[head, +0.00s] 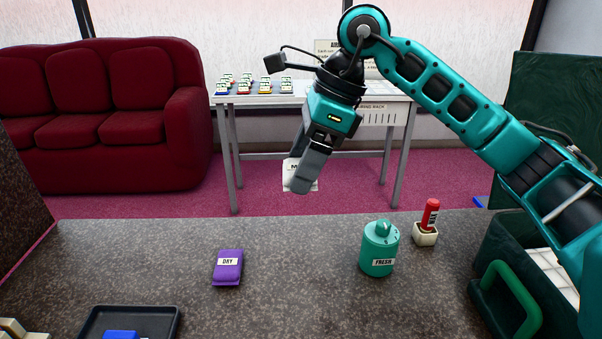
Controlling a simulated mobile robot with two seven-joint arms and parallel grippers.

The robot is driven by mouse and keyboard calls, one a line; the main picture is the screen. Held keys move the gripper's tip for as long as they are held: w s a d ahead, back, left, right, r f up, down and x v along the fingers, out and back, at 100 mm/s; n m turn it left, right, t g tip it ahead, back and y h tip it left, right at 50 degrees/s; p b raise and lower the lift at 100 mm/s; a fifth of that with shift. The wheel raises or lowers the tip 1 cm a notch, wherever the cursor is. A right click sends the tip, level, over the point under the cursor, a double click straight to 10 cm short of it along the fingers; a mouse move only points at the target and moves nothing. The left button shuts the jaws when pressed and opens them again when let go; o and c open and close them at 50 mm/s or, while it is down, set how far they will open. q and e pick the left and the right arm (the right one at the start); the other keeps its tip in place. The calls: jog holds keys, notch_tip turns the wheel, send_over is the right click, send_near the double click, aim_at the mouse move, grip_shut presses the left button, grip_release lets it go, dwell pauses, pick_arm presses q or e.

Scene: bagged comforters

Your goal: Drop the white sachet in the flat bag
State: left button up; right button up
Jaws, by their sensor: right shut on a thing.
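The white sachet (290,178), with dark lettering partly covered, hangs in my right gripper (304,180). My right gripper is shut on it, fingers pointing down, and holds it up in the air above the far edge of the dark speckled counter. The fingers hide part of the sachet. I cannot pick out a flat bag for certain in this view. My left gripper is not in view.
On the counter (190,308) are a purple DRY packet (228,267), a teal FRESH canister (379,250), and a red stick (430,214) in a cream holder (425,234). A black tray (167,322) is front left; a dark green container (484,247) with a handle (512,297) is right.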

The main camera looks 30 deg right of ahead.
pick_arm(q)
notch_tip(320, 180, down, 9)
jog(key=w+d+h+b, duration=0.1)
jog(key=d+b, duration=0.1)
jog(key=b, duration=1)
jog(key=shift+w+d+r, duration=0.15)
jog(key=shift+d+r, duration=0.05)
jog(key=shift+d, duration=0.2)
pick_arm(e)
jog(key=s+d+f, duration=0.2)
jog(key=s+d, duration=3.5)
jog(key=s, duration=0.3)
jog(key=shift+s+d+f, duration=0.25)
jog(key=shift+f, duration=0.15)
pick_arm(q)
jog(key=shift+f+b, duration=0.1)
jog(key=shift+b, duration=0.25)
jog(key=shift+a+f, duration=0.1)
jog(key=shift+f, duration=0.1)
pick_arm(e)
jog(key=shift+w+a, duration=0.2)
jog(key=shift+a, duration=0.15)
